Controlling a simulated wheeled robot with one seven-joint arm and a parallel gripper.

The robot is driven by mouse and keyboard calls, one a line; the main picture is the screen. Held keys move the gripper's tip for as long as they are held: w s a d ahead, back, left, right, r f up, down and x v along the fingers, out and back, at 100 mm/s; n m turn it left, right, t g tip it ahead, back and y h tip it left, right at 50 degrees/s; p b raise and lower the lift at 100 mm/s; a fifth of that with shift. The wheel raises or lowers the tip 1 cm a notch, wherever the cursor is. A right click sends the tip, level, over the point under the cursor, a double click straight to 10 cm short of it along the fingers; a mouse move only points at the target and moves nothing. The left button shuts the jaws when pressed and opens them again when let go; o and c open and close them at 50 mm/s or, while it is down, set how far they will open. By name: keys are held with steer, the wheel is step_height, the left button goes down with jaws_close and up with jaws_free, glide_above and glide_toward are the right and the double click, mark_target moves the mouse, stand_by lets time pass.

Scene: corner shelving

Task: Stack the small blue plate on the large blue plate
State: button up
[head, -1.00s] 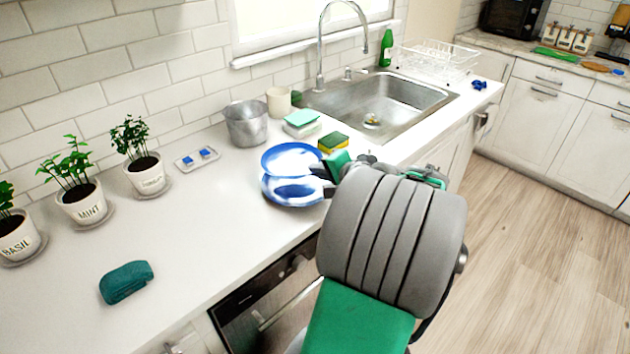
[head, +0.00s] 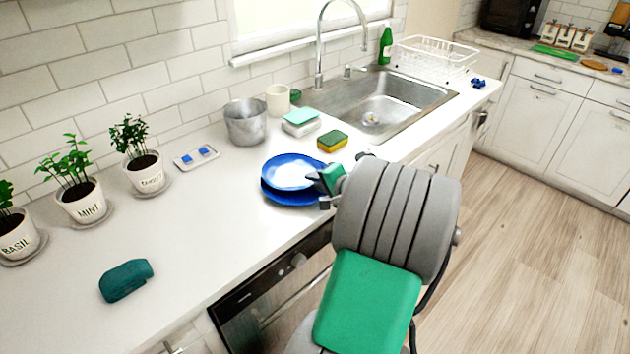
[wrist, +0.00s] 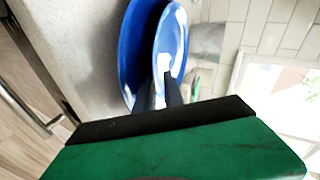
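The small blue plate (head: 290,172), with a pale sheen on its face, is over the large blue plate (head: 272,196) on the counter. The large plate's rim shows below and in front of it. In the wrist view the small plate (wrist: 171,40) and the large plate (wrist: 135,45) lie close together, nearly parallel. My gripper (head: 322,182) is at the small plate's right edge. Its dark fingers (wrist: 160,94) close on the small plate's rim. I cannot tell whether the two plates touch. My arm hides the counter to the right.
A metal pot (head: 246,123), a cup (head: 278,100), a soap block (head: 301,123) and a yellow-green sponge (head: 332,141) stand behind the plates. The sink (head: 385,103) is to the right. A teal sponge (head: 126,281) lies front left.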

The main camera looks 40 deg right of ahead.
steer(key=shift+r, duration=0.15)
steer(key=shift+s+r, duration=0.15)
steer(key=v, duration=1.1)
steer(key=shift+s, duration=0.3)
steer(key=shift+r, duration=0.1)
